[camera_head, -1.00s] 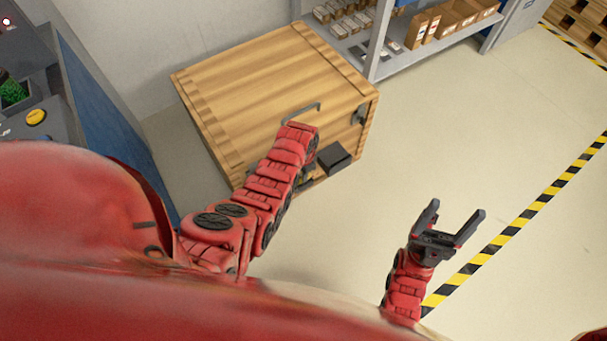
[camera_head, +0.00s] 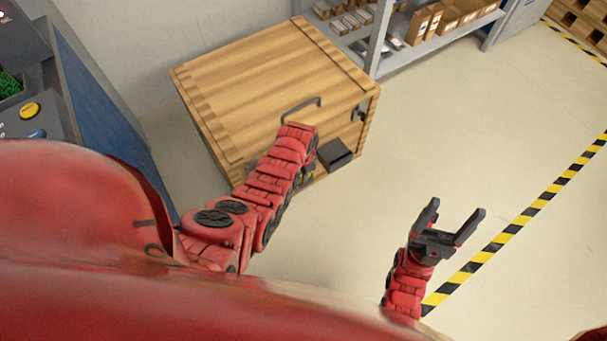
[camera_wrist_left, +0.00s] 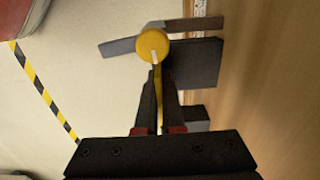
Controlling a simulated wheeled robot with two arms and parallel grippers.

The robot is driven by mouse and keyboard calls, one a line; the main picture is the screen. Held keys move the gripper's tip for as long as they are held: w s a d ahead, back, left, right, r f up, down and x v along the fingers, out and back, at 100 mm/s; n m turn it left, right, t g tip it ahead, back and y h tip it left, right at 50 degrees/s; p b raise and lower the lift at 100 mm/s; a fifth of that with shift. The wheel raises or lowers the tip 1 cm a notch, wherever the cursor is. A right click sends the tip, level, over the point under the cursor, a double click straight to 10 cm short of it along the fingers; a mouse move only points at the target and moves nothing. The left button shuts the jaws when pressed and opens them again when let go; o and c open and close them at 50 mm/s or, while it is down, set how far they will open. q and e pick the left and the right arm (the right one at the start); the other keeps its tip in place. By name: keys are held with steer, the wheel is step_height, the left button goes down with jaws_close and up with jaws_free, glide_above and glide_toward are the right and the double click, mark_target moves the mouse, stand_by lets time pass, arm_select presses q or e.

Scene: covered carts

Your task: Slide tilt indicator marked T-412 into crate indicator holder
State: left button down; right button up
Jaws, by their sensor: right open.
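The wooden crate (camera_head: 265,85) stands on the floor against the wall. My left gripper (camera_wrist_left: 158,82) is at the crate's near side, mostly hidden behind its own arm in the head view. In the left wrist view its fingers are close together on a thin yellow piece with a round yellow head (camera_wrist_left: 153,46), apparently the tilt indicator; no marking is readable. A dark grey block (camera_wrist_left: 197,65) on the crate face lies just beside the yellow head; I cannot tell whether they touch. A dark box (camera_head: 335,154) shows there in the head view. My right gripper (camera_head: 458,210) is open and empty.
A metal shelf (camera_head: 440,40) with cartons stands behind the crate. A blue-sided bench (camera_head: 100,115) is at the left. The crate has a metal handle (camera_head: 302,106). The floor to the right is clear, with a yellow-black stripe (camera_head: 530,210).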

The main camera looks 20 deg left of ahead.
arm_select(q)
steer(key=shift+f, duration=0.15)
steer(key=c, duration=1)
jaws_free()
steer(key=shift+o, duration=0.2)
steer(key=shift+r, duration=0.2)
steer(key=shift+w+r, duration=0.1)
steer(key=shift+r, duration=0.2)
step_height(320, 180, up, 13)
steer(key=shift+f+p, duration=0.2)
steer(key=shift+p, duration=0.6)
steer(key=shift+r+p, duration=0.85)
steer(key=shift+r, duration=1.1)
